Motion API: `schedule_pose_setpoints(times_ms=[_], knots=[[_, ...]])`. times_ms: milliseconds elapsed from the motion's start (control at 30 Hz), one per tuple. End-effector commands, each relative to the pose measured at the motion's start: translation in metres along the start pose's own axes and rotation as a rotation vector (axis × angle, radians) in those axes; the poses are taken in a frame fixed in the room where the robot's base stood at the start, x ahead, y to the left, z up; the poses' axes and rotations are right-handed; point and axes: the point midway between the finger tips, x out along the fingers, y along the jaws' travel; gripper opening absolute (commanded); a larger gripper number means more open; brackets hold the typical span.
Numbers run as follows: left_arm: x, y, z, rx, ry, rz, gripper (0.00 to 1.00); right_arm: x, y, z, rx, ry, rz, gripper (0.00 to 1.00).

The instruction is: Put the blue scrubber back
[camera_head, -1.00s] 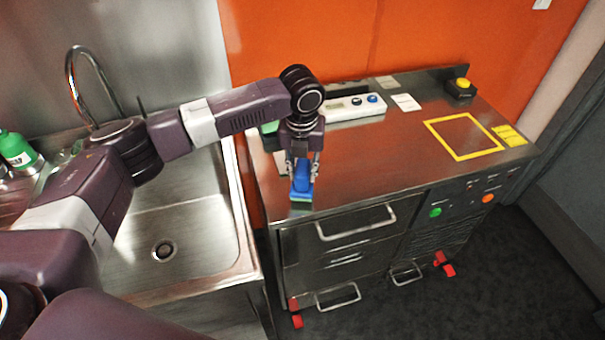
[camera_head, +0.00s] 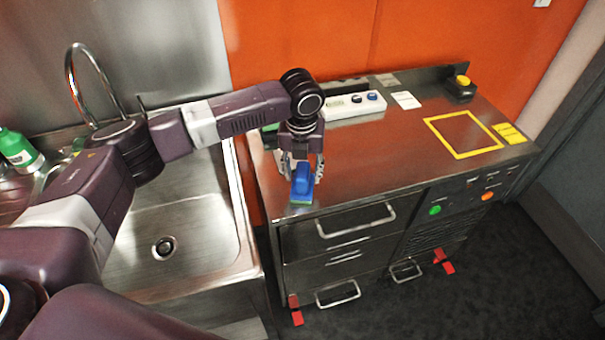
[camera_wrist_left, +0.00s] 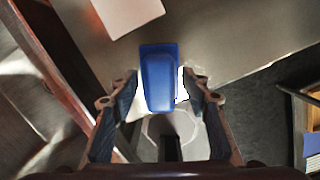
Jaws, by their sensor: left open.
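The blue scrubber (camera_head: 303,184) stands on the steel cabinet top near its front left corner. A thin green layer shows along its bottom edge. My left gripper (camera_head: 302,172) points down over it and is open, with a finger on each side. In the left wrist view the blue scrubber (camera_wrist_left: 159,78) lies between and just beyond the open fingers of the left gripper (camera_wrist_left: 160,88), with gaps on both sides. A yellow square outline (camera_head: 463,135) is marked on the right part of the cabinet top. My right gripper is not in view.
A steel sink (camera_head: 185,225) with a tap lies left of the cabinet. A white control box (camera_head: 355,105) and white cards sit along the back. A black box with a yellow button (camera_head: 461,86) stands at the back right. The middle of the cabinet top is clear.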

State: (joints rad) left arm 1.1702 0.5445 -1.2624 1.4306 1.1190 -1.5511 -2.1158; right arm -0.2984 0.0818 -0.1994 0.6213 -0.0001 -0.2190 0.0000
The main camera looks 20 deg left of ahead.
Motion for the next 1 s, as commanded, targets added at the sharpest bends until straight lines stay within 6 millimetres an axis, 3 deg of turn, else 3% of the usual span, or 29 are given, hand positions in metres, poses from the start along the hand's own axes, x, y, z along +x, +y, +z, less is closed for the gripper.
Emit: schedule_pose_setpoints(times_ms=[500, 700, 1000], knots=[[-0.097, -0.001, 0.001, 0.000, -0.003, -0.002, 0.43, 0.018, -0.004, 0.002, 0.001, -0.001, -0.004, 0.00], [-0.112, 0.000, 0.000, -0.001, -0.001, -0.001, 0.43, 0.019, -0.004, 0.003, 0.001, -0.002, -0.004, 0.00], [-0.113, 0.000, 0.000, -0.001, 0.000, 0.000, 0.43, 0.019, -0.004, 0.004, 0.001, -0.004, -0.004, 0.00]])
